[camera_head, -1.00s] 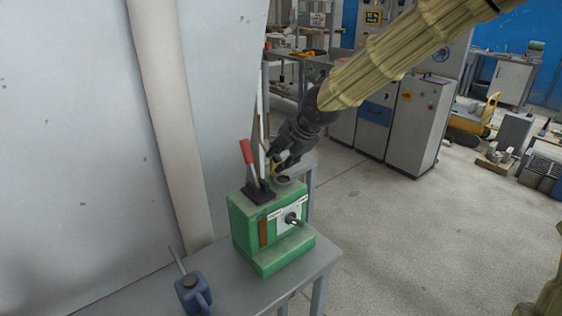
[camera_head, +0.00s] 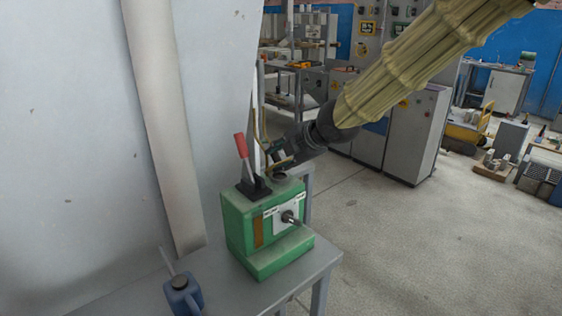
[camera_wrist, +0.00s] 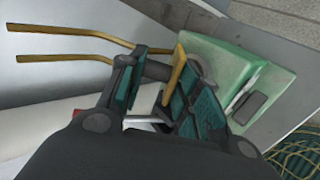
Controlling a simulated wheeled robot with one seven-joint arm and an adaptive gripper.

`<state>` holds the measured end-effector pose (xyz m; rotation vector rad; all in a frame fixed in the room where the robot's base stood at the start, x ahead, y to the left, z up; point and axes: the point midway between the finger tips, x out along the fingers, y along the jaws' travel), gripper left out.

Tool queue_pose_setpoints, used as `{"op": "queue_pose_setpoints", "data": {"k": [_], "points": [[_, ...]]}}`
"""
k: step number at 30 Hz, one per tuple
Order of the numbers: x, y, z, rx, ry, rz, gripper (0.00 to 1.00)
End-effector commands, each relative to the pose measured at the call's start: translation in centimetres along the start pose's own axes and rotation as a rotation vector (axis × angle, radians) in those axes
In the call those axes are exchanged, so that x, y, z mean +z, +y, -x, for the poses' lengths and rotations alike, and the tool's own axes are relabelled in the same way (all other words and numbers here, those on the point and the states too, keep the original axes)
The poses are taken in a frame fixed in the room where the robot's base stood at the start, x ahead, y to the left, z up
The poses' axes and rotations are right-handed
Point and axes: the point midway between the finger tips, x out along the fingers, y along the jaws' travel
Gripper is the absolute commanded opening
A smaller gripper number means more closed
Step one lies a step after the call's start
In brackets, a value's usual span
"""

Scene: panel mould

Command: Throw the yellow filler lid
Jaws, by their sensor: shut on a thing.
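The green machine box (camera_head: 262,230) stands on a grey bench, with a red-handled lever (camera_head: 241,146) on its top left. A dark round filler opening (camera_head: 280,178) shows on its top right. My gripper (camera_head: 278,157) is just above and behind that opening. In the wrist view my gripper (camera_wrist: 160,88) has its teal-padded fingers closed around the yellow filler lid (camera_wrist: 175,72), seen edge-on as a narrow yellow piece beside the green top. The fingers hide part of the lid; I cannot tell whether it touches the opening's rim.
A blue oil can (camera_head: 182,296) stands on the bench (camera_head: 225,298) at front left. A pale panel and post rise at the left. Two thin yellow rods (camera_wrist: 70,45) run beside my gripper.

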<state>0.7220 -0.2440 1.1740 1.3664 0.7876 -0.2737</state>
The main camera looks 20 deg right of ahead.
Motion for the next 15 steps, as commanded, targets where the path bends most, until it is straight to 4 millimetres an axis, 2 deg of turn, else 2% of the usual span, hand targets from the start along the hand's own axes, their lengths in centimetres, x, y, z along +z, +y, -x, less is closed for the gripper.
{"op": "queue_pose_setpoints", "data": {"k": [15], "points": [[0.08,-1.27,-0.01,0.139,-0.002,0.001,0.09]]}}
